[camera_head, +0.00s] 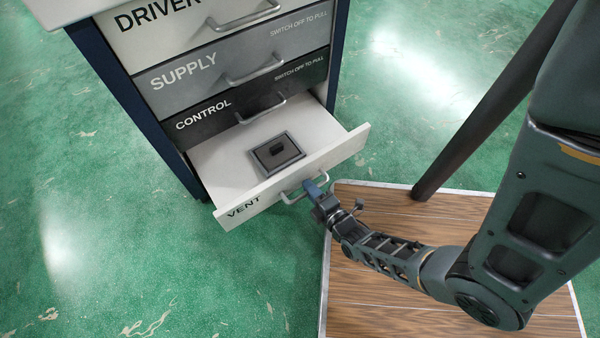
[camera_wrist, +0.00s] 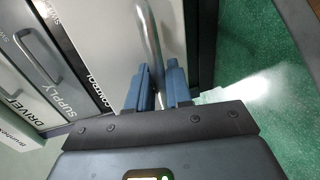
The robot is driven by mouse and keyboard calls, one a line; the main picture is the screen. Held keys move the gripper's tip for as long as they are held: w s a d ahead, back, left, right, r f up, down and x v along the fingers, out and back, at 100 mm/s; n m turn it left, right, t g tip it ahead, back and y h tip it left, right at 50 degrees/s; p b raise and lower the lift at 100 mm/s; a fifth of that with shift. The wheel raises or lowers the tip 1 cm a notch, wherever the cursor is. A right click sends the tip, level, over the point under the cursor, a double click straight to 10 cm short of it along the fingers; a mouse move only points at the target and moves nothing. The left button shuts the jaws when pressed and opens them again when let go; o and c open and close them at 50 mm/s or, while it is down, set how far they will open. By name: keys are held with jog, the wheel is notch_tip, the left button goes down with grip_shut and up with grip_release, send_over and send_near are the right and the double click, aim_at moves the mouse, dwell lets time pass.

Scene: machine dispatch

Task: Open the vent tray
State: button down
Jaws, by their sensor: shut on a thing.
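The vent tray (camera_head: 225,172) is the bottom drawer of the cabinet and stands pulled out. Its white front panel reads VENT and carries a curved metal handle (camera_head: 291,197). Inside the tray lies a dark square plate with a small black block (camera_head: 277,152). My gripper (camera_head: 314,187) is at the right part of the handle and is shut on it. In the wrist view the two blue fingers (camera_wrist: 160,88) stand on either side of the handle bar (camera_wrist: 151,45). The exact finger contact is partly hidden.
Above the tray are the closed drawers CONTROL (camera_head: 230,105), SUPPLY (camera_head: 190,75) and DRIVER (camera_head: 160,25), each with a handle. A wood-topped surface with a pale rim (camera_head: 385,240) is at the lower right, under my arm. Green floor (camera_head: 100,270) is open on the left.

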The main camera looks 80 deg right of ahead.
jog(key=shift+f+v, duration=0.25)
jog(key=shift+v, duration=1.05)
jog(key=c, duration=1.2)
grip_release()
jog(key=shift+p+v, duration=0.8)
jog(key=shift+v, duration=3.15)
